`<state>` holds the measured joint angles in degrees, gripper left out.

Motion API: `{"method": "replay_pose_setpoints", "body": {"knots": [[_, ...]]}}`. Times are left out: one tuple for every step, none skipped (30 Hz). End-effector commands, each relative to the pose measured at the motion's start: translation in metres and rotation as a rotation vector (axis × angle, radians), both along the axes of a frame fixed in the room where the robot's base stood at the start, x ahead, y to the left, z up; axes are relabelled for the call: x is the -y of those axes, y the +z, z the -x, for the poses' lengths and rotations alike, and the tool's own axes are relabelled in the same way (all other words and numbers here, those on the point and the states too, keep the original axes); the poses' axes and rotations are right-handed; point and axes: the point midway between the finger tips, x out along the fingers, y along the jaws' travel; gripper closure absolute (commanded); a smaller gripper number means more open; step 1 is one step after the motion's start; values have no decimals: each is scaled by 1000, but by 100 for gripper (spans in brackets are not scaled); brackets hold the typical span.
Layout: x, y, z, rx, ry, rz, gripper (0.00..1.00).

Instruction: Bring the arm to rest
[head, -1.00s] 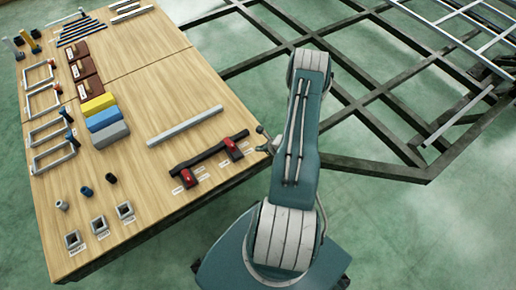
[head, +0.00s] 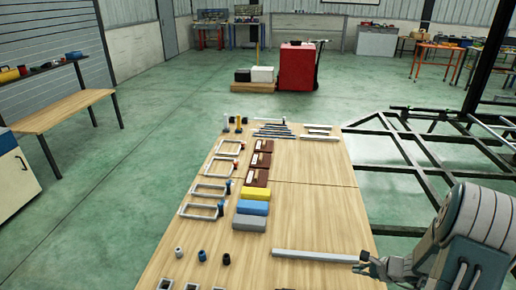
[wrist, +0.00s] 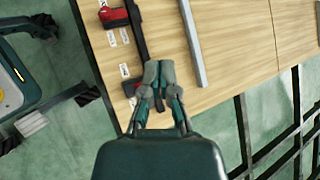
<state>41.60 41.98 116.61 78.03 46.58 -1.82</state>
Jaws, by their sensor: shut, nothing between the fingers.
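My gripper (head: 369,266) shows at the lower right of the head view, at the table's right edge and close to the right end of a light grey bar. In the wrist view my gripper (wrist: 158,78) has its fingers together and empty, over the edge of the wooden table (wrist: 240,45). A black bar with red clamps (wrist: 116,17) lies on the table under and beside the fingers. The gap between fingers and table cannot be told. My arm is bent at the right of the head view.
The table (head: 310,215) carries the grey bar (head: 316,256), grey frames (head: 210,189), coloured blocks (head: 252,208) and brown boxes (head: 260,160). A dark trailer chassis (head: 400,160) stands to its right. A red cabinet (head: 296,66) stands farther back.

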Motion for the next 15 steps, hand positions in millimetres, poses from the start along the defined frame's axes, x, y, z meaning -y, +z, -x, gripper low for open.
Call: {"method": "replay_pose_setpoints", "body": {"knots": [[-14,23,-4,23,72,39,100],[-21,33,-4,31,113,58,100],[-31,47,-4,43,168,85,100],[-38,57,-4,52,209,106,100],[-46,67,-3,62,250,128,100],[-56,80,-1,73,304,156,100],[-63,90,0,82,343,179,100],[-71,99,3,90,383,202,100],[-80,111,6,102,435,233,100],[-88,120,8,111,474,256,100],[-94,128,11,119,512,279,100],[-104,139,16,130,563,311,100],[-110,147,19,138,600,335,100],[-117,155,24,146,638,360,100],[-125,165,29,156,687,394,100]]}}
